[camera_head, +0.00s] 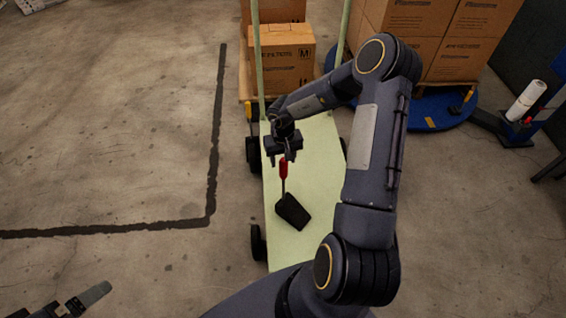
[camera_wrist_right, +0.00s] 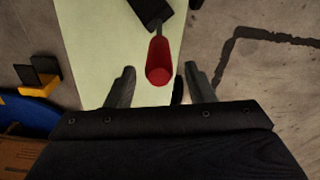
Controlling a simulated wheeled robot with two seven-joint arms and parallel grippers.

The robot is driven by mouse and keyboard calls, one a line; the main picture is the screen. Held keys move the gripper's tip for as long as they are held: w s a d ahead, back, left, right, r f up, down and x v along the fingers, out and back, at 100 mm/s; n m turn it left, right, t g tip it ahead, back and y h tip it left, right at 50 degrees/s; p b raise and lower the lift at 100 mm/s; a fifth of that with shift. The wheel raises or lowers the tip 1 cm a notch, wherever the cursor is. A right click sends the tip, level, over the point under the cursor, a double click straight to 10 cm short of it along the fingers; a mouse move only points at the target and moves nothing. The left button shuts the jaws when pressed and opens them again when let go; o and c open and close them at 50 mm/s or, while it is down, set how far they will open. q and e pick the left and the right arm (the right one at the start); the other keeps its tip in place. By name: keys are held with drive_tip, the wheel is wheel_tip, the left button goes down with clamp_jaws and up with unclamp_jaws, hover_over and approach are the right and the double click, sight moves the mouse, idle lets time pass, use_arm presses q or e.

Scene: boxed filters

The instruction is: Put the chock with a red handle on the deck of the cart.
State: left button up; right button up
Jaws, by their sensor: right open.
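My right gripper (camera_head: 282,160) is open just above the handle's top. The handle appears free of the fingers. Part of my left gripper (camera_head: 75,305) shows at the bottom left of the head view; its jaw state is unclear.
More boxes (camera_head: 440,40) stand on a blue round base (camera_head: 425,110) at the right. A black line (camera_head: 214,140) marks the floor at left, where the concrete is open.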

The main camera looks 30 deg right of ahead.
wheel_tip(320, 180, up, 7)
drive_tip(key=shift+r+p, duration=0.1)
drive_tip(key=shift+p, duration=0.85)
drive_tip(key=w+r+t+h, duration=0.1)
drive_tip(key=w+r+t, duration=0.25)
drive_tip(key=r, duration=0.55)
drive_tip(key=w+r+t+h, duration=0.1)
drive_tip(key=w+r+t, duration=0.2)
drive_tip(key=r+t, duration=0.35)
drive_tip(key=s+a+r+n+t+y, duration=0.1)
drive_tip(key=s+a+r+y, duration=0.1)
drive_tip(key=a+r, duration=0.3)
drive_tip(key=s+a+r+n+t+y, duration=0.1)
drive_tip(key=s+a+r+y, duration=0.1)
drive_tip(key=r, duration=0.5)
drive_tip(key=s+a+g+y, duration=0.1)
drive_tip(key=s+a, duration=0.2)
drive_tip(key=s, duration=0.3)
drive_tip(key=s+a+n+g+y, duration=0.1)
drive_tip(key=s+a+g, duration=0.1)
drive_tip(key=s, duration=0.3)
drive_tip(key=s+a+g+y, duration=0.1)
drive_tip(key=s+a, duration=0.2)
drive_tip(key=s, duration=0.3)
drive_tip(key=s+d+f+m+g+h, duration=0.1)
drive_tip(key=s+d+f+g, duration=0.1)
drive_tip(key=s+f, duration=0.3)
drive_tip(key=s, duration=0.3)
drive_tip(key=shift+s+f+g, duration=0.25)
drive_tip(key=shift+s+g, duration=0.05)
